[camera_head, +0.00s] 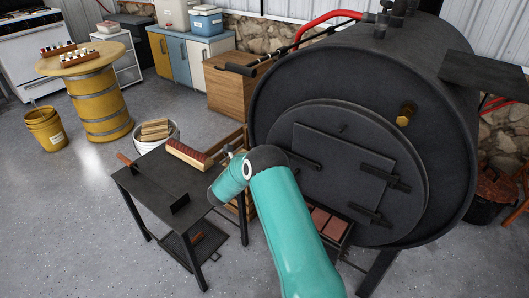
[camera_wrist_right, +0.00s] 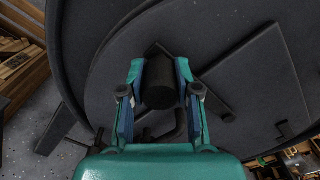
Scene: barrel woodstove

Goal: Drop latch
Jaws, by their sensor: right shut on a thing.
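In the right wrist view, my right gripper (camera_wrist_right: 158,75) is shut on a dark cylindrical latch handle (camera_wrist_right: 158,88), one finger on each side. A dark bent rod (camera_wrist_right: 180,128) shows below the handle, partly hidden by the gripper. My left gripper is not in view.
A black metal table (camera_head: 165,190) with a brick-red and tan brush-like block (camera_head: 187,154) stands left of the stove. A bucket of firewood (camera_head: 155,132) is behind it. Bricks (camera_head: 325,222) lie below the door. Open floor (camera_head: 70,220) is at the left.

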